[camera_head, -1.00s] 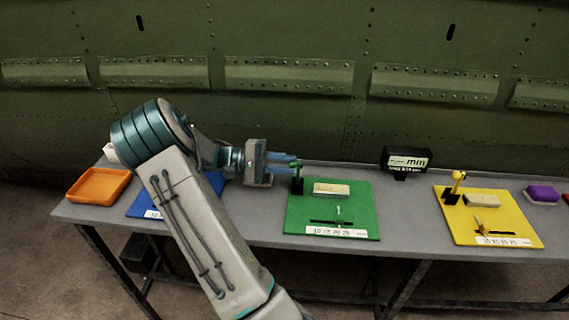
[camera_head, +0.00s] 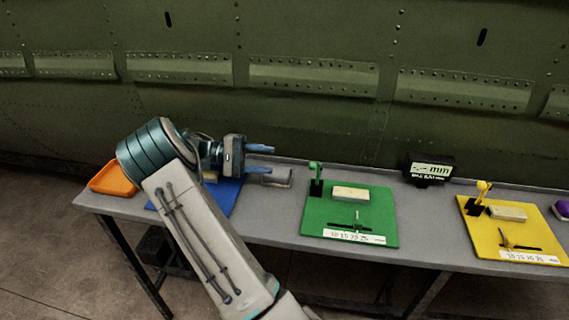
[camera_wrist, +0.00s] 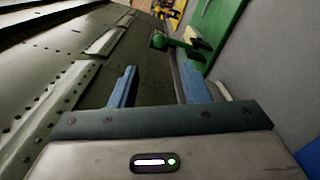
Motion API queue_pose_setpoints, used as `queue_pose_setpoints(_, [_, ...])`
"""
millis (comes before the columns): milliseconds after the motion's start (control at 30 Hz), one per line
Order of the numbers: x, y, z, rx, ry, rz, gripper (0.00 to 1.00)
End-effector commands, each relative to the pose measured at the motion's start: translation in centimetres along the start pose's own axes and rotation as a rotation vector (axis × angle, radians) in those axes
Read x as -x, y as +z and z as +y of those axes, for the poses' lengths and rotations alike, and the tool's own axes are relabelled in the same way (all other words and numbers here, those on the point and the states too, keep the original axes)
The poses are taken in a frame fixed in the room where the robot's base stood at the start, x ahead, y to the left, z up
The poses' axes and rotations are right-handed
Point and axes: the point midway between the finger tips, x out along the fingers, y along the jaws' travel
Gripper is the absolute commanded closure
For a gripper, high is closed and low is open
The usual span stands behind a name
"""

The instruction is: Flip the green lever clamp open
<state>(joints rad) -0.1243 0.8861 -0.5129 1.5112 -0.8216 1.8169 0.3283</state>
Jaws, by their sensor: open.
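The green lever clamp (camera_head: 316,172) stands at the back left corner of the green board (camera_head: 312,216). Its green lever points up from a black base. My gripper (camera_head: 271,160) is open and empty, left of the clamp and apart from it. In the wrist view, the clamp's round green knob (camera_wrist: 160,41) shows beyond the open blue fingers (camera_wrist: 158,78), with its black base to the right.
A pale block (camera_head: 351,193) and a small slider sit on the green board. The blue board (camera_head: 222,197) is partly hidden by my arm. A grey bracket-like piece (camera_head: 289,178) is near my fingers. A yellow board (camera_head: 530,227), black display (camera_head: 430,170) and orange tray (camera_head: 113,180) share the table.

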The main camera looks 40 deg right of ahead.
Motion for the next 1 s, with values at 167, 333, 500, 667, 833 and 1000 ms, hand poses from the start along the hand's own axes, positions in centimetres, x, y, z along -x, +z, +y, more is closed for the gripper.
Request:
queue_pose_setpoints(167, [2.0, -0.1, 0.0, -0.001, 0.001, 0.001, 0.57])
queue_pose_setpoints(333, [2.6, 0.0, 0.0, 0.0, 0.0, -0.001, 0.57])
queue_pose_setpoints(500, [2.6, 0.0, 0.0, 0.0, 0.0, -0.001, 0.57])
queue_pose_setpoints(667, [2.6, 0.0, 0.0, 0.0, 0.0, 0.0, 0.57])
queue_pose_setpoints(833, [2.6, 0.0, 0.0, 0.0, -0.001, 0.0, 0.57])
queue_pose_setpoints(1000, [2.0, 0.7, 0.2, 0.025, -0.062, 0.027, 0.57])
